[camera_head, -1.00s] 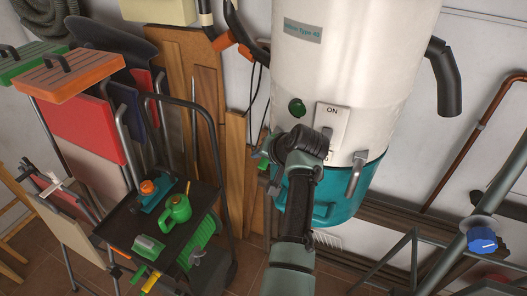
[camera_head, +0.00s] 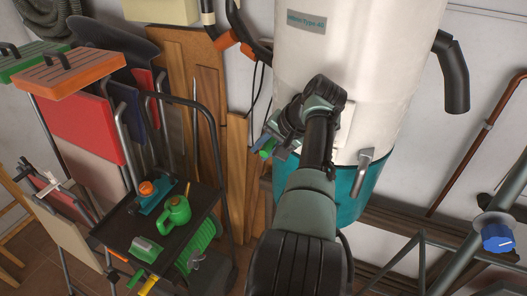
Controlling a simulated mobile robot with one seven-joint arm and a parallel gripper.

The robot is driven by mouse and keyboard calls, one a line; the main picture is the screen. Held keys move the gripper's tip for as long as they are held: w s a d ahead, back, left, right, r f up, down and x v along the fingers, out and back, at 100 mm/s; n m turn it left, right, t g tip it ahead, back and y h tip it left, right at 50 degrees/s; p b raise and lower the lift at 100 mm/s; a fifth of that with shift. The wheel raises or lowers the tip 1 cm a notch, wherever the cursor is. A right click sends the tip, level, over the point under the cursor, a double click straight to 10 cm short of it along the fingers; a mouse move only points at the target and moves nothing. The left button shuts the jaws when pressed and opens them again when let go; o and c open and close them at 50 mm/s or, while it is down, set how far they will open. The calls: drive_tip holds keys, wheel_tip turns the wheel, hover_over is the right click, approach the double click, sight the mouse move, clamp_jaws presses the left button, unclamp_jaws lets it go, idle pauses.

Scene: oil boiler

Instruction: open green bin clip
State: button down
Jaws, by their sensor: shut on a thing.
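The white boiler (camera_head: 375,90) stands upright with a teal bin (camera_head: 357,190) at its lower end. The green clip (camera_head: 267,147) shows at the left side of the boiler, above the bin's upper edge. My gripper (camera_head: 275,138) is at the clip, shut on it. My arm crosses in front of the boiler and hides the clip's mount, the middle of the bin and most of the ON switch panel (camera_head: 345,125). A grey metal clip (camera_head: 365,170) hangs at the bin's front right.
A metal frame with a blue knob (camera_head: 497,237) is at the lower right.

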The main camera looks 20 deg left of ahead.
idle(0.4)
drive_tip(key=c, duration=1)
unclamp_jaws()
drive_tip(key=shift+o, duration=0.2)
drive_tip(key=b+v, duration=0.3)
drive_tip(key=v, duration=1)
drive_tip(key=shift+b, duration=0.3)
drive_tip(key=shift+a, duration=0.1)
